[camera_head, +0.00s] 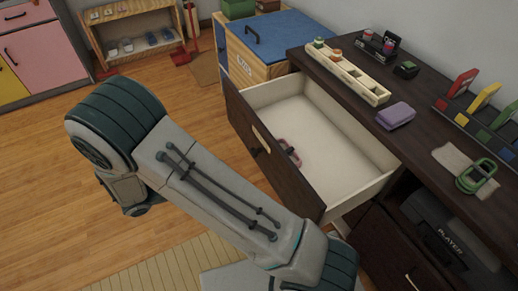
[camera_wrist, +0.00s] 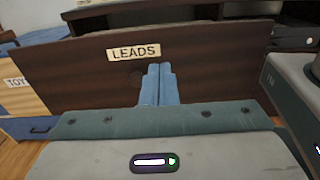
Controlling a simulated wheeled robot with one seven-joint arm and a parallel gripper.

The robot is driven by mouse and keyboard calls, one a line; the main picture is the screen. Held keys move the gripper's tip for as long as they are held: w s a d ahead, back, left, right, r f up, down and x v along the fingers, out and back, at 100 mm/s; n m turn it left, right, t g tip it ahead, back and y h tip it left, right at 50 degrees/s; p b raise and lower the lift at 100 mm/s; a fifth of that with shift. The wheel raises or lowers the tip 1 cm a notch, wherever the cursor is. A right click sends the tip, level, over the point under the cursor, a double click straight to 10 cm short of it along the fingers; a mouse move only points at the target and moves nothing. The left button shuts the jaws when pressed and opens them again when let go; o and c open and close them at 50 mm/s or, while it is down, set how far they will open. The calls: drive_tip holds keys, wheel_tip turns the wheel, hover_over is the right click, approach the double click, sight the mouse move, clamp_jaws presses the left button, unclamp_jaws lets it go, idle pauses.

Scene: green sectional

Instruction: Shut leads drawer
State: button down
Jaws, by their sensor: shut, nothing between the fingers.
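The leads drawer (camera_head: 318,135) is pulled well out of the dark brown dresser, with a pale inside and a small reddish item (camera_head: 291,152) in it. In the wrist view its dark wooden front (camera_wrist: 215,65) carries a "LEADS" label (camera_wrist: 134,52). My gripper (camera_wrist: 159,70) has its two blue fingers together, with nothing between them. It points at the drawer front, below and right of the label. I cannot tell whether the fingertips touch the wood. In the head view my arm hides the gripper.
The dresser top (camera_head: 350,97) holds a cream tray (camera_head: 345,70), a purple cloth (camera_head: 396,115), a green item (camera_head: 477,176) and a coloured rack. A blue-lidded wooden toy chest (camera_head: 278,40) stands beyond the drawer. Wooden floor (camera_head: 45,170) is clear at left.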

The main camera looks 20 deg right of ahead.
sight(270, 144)
drive_tip(key=w+d, duration=0.1)
drive_tip(key=d, duration=0.3)
drive_tip(key=w+d+b, duration=0.1)
drive_tip(key=d, duration=0.4)
drive_tip(key=d+b, duration=0.1)
drive_tip(key=d, duration=0.3)
drive_tip(key=shift+w+d+f, duration=0.1)
drive_tip(key=shift+w+d, duration=0.15)
drive_tip(key=shift+w, duration=0.15)
